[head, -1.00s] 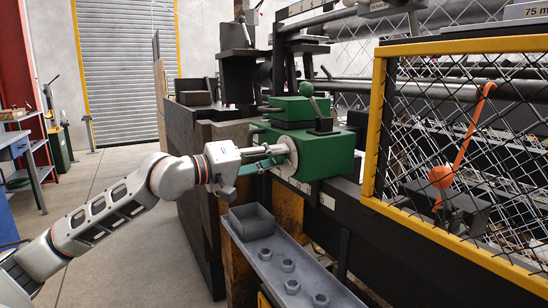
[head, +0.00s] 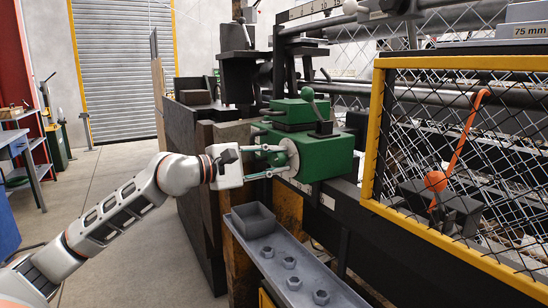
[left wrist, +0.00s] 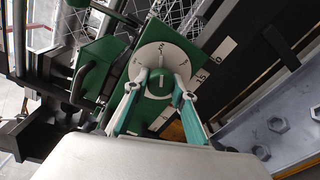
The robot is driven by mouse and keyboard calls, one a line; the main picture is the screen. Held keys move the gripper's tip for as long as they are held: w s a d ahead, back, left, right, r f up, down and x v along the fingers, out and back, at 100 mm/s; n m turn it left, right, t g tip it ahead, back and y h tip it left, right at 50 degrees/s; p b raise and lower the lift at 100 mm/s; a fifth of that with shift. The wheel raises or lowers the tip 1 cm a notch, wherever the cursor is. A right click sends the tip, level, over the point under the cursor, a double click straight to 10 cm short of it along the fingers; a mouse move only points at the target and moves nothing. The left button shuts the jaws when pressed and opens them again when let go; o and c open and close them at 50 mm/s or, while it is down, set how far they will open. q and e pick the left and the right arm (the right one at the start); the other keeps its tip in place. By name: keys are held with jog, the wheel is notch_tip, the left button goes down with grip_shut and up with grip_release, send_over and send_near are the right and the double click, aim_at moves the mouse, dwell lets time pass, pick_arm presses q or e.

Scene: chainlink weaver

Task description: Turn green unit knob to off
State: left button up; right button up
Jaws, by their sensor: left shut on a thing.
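The green unit (head: 326,158) is a green box mounted on the machine's dark frame. Its round pale dial (head: 293,157) faces my left arm. My left gripper (head: 284,158) is at the dial, one finger above the other. In the wrist view the same gripper (left wrist: 160,87) has its teal-backed fingers on either side of the knob, shut on it. My right gripper is not in view.
A grey ledge (head: 325,281) with several nuts and an open grey bin (head: 253,221) lies below the unit. A yellow-framed mesh guard (head: 379,130) stands to the right, with an orange lever (head: 461,140) behind it. Open floor (head: 115,200) lies to the left.

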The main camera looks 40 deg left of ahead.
pick_arm(q)
jog(key=shift+r+n+p, duration=0.2)
jog(key=shift+n+p, duration=0.15)
jog(key=shift+n, duration=0.55)
jog(key=shift+n+p, duration=0.65)
jog(key=shift+n, duration=0.55)
jog(key=n+p, duration=0.2)
jog(key=n, duration=0.1)
jog(key=shift+s+h, duration=0.1)
jog(key=shift+h, duration=0.2)
jog(key=shift+n+p, duration=0.85)
jog(key=shift+n, duration=0.35)
jog(key=shift+f+n+p, duration=0.25)
jog(key=shift+n+p, duration=0.35)
jog(key=shift+n, duration=0.3)
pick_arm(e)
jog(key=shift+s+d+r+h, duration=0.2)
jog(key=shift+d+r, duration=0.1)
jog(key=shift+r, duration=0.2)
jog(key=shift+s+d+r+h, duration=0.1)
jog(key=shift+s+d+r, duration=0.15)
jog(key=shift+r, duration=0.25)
pick_arm(q)
jog(key=shift+d, duration=0.1)
jog(key=shift+f, duration=0.1)
jog(key=o, duration=1.1)
